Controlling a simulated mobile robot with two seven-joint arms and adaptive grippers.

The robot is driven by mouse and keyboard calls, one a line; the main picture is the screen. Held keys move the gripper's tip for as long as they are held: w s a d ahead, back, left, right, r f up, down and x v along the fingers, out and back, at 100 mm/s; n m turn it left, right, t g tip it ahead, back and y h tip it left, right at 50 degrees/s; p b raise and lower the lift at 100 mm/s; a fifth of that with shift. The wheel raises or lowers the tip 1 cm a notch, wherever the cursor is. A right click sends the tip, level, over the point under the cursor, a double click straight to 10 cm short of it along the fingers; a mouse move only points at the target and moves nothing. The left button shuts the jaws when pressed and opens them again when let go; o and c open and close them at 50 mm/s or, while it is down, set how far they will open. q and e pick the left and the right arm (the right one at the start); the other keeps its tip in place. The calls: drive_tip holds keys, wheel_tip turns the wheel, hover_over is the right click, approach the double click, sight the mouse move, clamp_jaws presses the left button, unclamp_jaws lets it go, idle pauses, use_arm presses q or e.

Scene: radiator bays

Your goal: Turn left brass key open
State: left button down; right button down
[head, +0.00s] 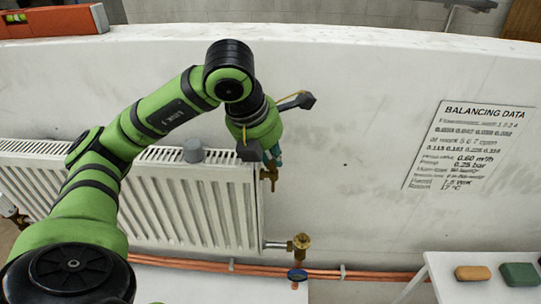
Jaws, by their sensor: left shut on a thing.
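A white radiator (190,205) hangs on the wall at the left. A small brass key (269,175) shows at its upper right corner, just below my left gripper (272,158). My left gripper points down at it from above and is shut on it. The fingers hide the top of the key, so its turn angle cannot be told. My right gripper is not in view.
A brass valve (301,243) sits at the radiator's lower right, above copper pipes (350,274). A balancing data sheet (468,146) is on the wall. A white bench (455,290) at the right holds a tan block (472,273) and a green block (519,274).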

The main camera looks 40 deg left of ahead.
use_arm(q)
drive_tip(key=shift+n+y, duration=0.3)
drive_tip(key=shift+n, duration=0.4)
drive_tip(key=c, duration=1.6)
unclamp_jaws()
drive_tip(key=shift+o, duration=0.2)
drive_tip(key=shift+r, duration=0.1)
drive_tip(key=v, duration=1.2)
